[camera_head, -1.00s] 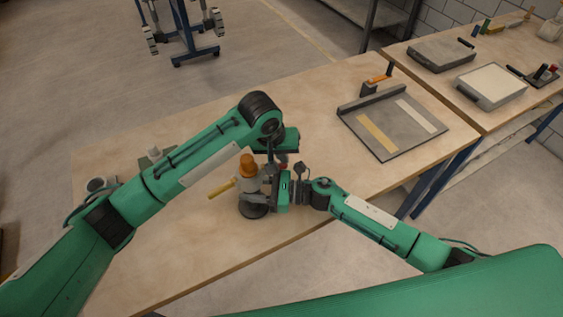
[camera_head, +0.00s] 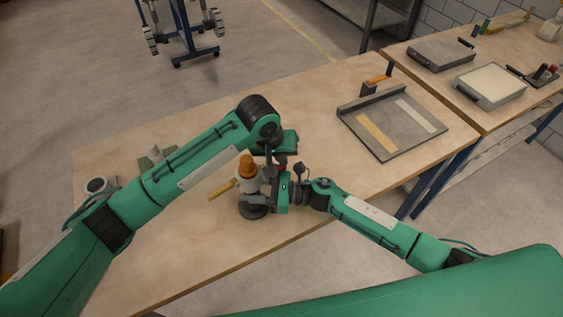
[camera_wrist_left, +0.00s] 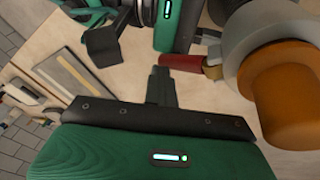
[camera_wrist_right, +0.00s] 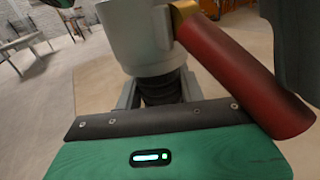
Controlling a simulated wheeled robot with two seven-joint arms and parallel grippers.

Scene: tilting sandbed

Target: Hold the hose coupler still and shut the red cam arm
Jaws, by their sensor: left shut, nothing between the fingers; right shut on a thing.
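The hose coupler (camera_head: 244,186) stands upright on the bench, grey with an orange cap (camera_head: 246,167) and a dark round base (camera_head: 252,211). My right gripper (camera_head: 269,190) is shut on its body from the right. The red cam arm (camera_wrist_right: 245,75) slants out and down from the coupler there. My left gripper (camera_head: 270,164) is shut and empty behind the coupler. In the left wrist view its fingertips (camera_wrist_left: 162,84) are close beside the red cam arm's end (camera_wrist_left: 188,66); contact is unclear.
A yellow handle (camera_head: 221,190) is left of the coupler. A grey tray with strips (camera_head: 383,138) lies on the bench to the right.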

